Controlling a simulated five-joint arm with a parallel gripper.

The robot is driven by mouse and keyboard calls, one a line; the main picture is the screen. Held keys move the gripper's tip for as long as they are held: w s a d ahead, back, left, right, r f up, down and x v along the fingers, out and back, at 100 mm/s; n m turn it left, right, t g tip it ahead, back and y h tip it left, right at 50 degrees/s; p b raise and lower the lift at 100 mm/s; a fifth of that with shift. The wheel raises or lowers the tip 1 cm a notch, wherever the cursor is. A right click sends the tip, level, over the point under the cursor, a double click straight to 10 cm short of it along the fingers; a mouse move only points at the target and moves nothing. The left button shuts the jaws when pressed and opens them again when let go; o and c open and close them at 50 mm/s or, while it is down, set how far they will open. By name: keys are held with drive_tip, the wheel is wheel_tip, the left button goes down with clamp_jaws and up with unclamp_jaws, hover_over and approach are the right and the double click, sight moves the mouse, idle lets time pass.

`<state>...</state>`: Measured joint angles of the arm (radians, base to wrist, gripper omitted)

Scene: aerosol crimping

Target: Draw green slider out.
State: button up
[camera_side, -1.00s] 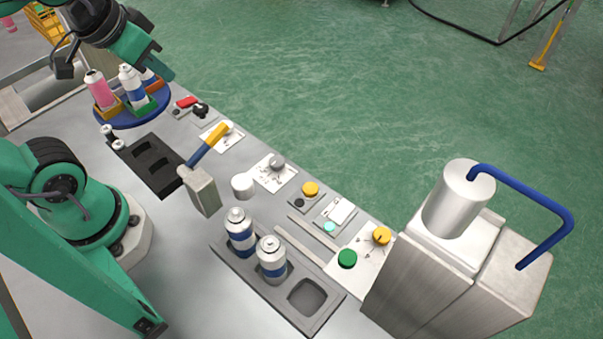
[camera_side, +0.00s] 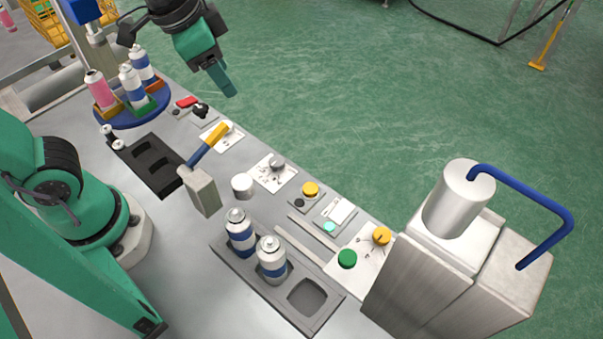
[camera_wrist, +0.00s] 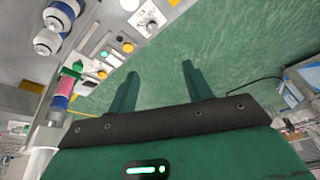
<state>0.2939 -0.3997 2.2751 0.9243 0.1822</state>
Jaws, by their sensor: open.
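The green slider (camera_side: 146,107) is a small green holder at the front right rim of the blue round table (camera_side: 120,121). A white-and-blue can (camera_side: 133,88) stands in it. My gripper (camera_side: 229,89) hangs to the right of the round table, clear of the slider and over the far edge of the bench. In the wrist view my gripper's two fingers (camera_wrist: 158,75) are spread apart with nothing between them. A small green piece (camera_wrist: 74,69) shows at the left of the wrist view; I cannot tell whether it is the slider.
A pink can (camera_side: 99,90) and another blue-banded can (camera_side: 141,65) share the round table in orange holders. Switches and knobs line the far edge. A grey tray (camera_side: 307,297) holds two cans.

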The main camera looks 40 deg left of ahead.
drive_tip(key=w+d+f+m+g, duration=0.2)
drive_tip(key=w+d+m, duration=0.15)
drive_tip(key=d, duration=0.55)
drive_tip(key=m+g+y, duration=0.1)
drive_tip(key=m+g, duration=0.1)
drive_tip(key=m, duration=0.7)
hover_over(348, 257)
wheel_tip(348, 257, down, 11)
drive_tip(key=shift+r, duration=0.15)
drive_tip(key=shift+f, duration=3.9)
drive_tip(key=shift+c, duration=0.4)
clamp_jaws()
